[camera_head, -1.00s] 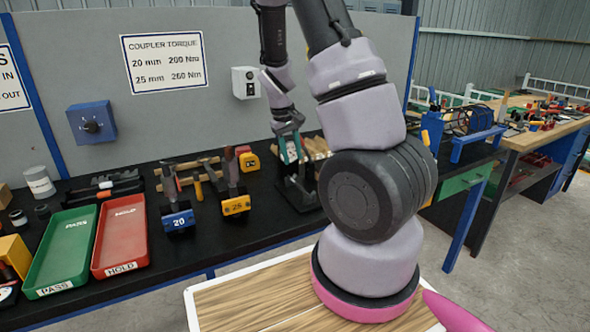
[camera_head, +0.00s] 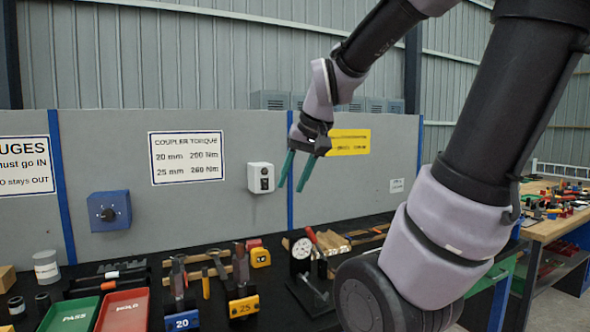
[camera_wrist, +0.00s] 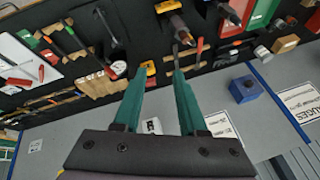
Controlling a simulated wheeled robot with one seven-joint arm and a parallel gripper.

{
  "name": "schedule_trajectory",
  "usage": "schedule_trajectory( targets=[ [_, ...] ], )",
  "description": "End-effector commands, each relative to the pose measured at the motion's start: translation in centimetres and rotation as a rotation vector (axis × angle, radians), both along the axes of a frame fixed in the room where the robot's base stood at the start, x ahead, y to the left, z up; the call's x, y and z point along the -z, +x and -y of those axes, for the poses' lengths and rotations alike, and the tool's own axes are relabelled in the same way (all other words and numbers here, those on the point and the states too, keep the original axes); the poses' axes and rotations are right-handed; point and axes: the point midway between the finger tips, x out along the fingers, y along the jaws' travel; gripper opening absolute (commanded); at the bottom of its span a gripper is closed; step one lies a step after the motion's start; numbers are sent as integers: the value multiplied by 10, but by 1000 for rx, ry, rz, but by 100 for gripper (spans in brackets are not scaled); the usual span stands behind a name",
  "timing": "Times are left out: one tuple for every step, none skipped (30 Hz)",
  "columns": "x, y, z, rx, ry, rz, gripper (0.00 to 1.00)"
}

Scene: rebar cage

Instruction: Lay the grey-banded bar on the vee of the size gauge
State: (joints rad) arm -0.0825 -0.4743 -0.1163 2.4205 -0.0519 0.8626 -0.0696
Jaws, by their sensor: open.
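My gripper (camera_head: 293,187) is raised in front of the grey back panel, well above the bench, with its green fingers pointing down. The wrist view shows the two fingers (camera_wrist: 159,72) apart with nothing between them. A black stand with a white round dial (camera_head: 301,248), which looks like the size gauge, is on the bench below my gripper. Something red-handled stands beside it. I cannot make out its vee or a bar lying on it. I cannot pick out the grey band on any bar; light wooden racks (camera_head: 335,242) lie behind the dial stand.
A blue 20 block (camera_head: 182,321) and a yellow 25 block (camera_head: 243,306) stand left of the dial stand. A green PASS tray (camera_head: 70,315) and a red HOLD tray (camera_head: 123,311) are further left. A white box (camera_head: 261,178) sticks out from the panel near my gripper.

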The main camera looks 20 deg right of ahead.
Motion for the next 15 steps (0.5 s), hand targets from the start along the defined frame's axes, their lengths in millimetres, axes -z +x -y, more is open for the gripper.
schedule_trajectory(
  targets=[
    [-12, -15, -5, 16, 15, 41, 41],
    [-17, -23, -7, 24, 22, 57, 41],
    [-22, -32, -11, 31, 30, 76, 41],
    [-25, -38, -13, 38, 36, 89, 41],
    [-28, -43, -15, 45, 40, 101, 41],
    [-30, -49, -18, 51, 45, 113, 41],
    [-32, -53, -19, 54, 47, 121, 41],
    [-33, -56, -20, 57, 50, 128, 41],
    [-34, -59, -22, 61, 51, 133, 41],
    [-35, -61, -22, 63, 53, 136, 41],
    [-35, -62, -23, 64, 53, 138, 41],
    [-35, -63, -23, 66, 55, 140, 41],
    [-35, -63, -23, 66, 55, 140, 41],
    [-35, -63, -23, 66, 55, 140, 41],
    [-35, -63, -23, 66, 55, 139, 41]
  ],
)
